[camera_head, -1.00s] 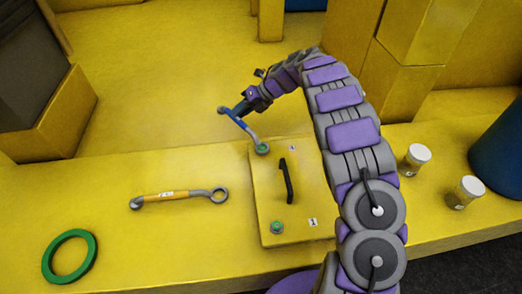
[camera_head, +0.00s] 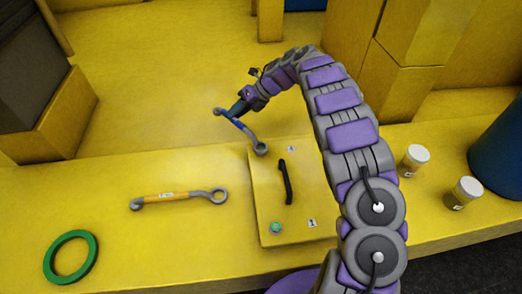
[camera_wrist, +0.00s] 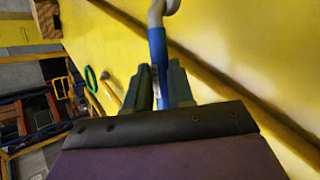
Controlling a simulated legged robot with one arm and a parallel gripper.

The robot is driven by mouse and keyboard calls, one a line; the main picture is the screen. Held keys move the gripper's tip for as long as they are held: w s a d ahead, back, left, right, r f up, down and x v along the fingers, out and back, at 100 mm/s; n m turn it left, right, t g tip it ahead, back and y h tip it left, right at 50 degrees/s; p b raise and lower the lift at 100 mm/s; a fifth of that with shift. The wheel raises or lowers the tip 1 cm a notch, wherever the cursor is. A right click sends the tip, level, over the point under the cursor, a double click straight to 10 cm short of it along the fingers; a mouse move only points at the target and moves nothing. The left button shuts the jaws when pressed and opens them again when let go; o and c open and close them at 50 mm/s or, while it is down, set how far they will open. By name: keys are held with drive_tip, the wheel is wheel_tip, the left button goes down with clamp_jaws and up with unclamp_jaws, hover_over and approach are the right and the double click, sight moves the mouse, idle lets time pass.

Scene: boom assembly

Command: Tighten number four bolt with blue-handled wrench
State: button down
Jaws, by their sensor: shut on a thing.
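My gripper (camera_head: 240,109) is shut on the blue-handled wrench (camera_head: 234,121) by its handle. The wrench's grey ring end (camera_head: 260,149) is at the upper left corner of the yellow panel (camera_head: 265,190). No green bolt shows in the ring, and I cannot tell whether the ring is seated or raised. In the wrist view the fingers (camera_wrist: 160,88) grip the blue handle (camera_wrist: 157,52), and the ring end is cut off at the top. A green bolt (camera_head: 276,227) is at the panel's lower left corner. The right side of the panel is hidden by my arm.
A black handle (camera_head: 286,182) stands on the panel. A yellow-handled wrench (camera_head: 178,197) and a green ring (camera_head: 70,257) lie left of it. Two white-lidded jars (camera_head: 413,160) (camera_head: 466,193) and a blue drum (camera_head: 502,150) stand at the right.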

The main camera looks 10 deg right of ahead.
drive_tip(key=shift+r+p, duration=0.5)
drive_tip(key=shift+r, duration=1.1)
wheel_tip(320, 180, up, 3)
drive_tip(key=shift+f+p, duration=0.1)
drive_tip(key=shift+p, duration=0.55)
